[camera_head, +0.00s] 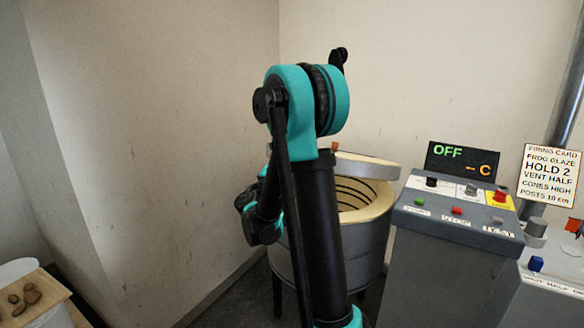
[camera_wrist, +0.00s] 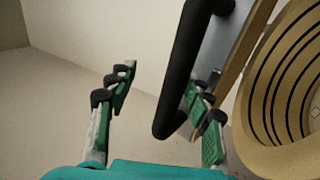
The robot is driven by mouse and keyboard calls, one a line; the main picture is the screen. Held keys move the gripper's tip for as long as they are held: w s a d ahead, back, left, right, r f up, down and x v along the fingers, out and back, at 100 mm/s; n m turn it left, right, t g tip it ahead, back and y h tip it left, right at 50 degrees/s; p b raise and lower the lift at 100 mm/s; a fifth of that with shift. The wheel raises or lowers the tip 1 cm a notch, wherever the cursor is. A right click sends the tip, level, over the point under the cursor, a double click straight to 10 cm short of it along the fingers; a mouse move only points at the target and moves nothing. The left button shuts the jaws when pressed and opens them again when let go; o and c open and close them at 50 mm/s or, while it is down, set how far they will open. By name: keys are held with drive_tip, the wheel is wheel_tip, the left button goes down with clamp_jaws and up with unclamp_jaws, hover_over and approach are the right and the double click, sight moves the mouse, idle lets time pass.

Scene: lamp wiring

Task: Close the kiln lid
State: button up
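The kiln (camera_head: 368,240) is a round grey drum with a cream rim and dark coil grooves inside. In the head view it stands partly behind my arm, its mouth uncovered at the front. The lid (camera_head: 366,166), a pale disc with a grey edge, shows above the far side of the mouth. In the wrist view the kiln (camera_wrist: 243,130) is at the right, with the lid (camera_wrist: 226,45) beside it. A thick black handle (camera_wrist: 183,70) runs along the lid. My gripper (camera_wrist: 162,78) is open, its fingers on either side of the handle in the picture; contact is unclear.
A grey control panel (camera_head: 455,212) with buttons and an OFF display (camera_head: 462,160) stands right of the kiln. A firing card (camera_head: 551,175) hangs farther right. A wooden board (camera_head: 38,298) with brown lumps is at lower left. Walls stand close behind the kiln.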

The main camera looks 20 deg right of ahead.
drive_tip(key=shift+s+a+r, duration=0.1)
drive_tip(key=shift+a+r, duration=0.05)
drive_tip(key=shift+r, duration=1.6)
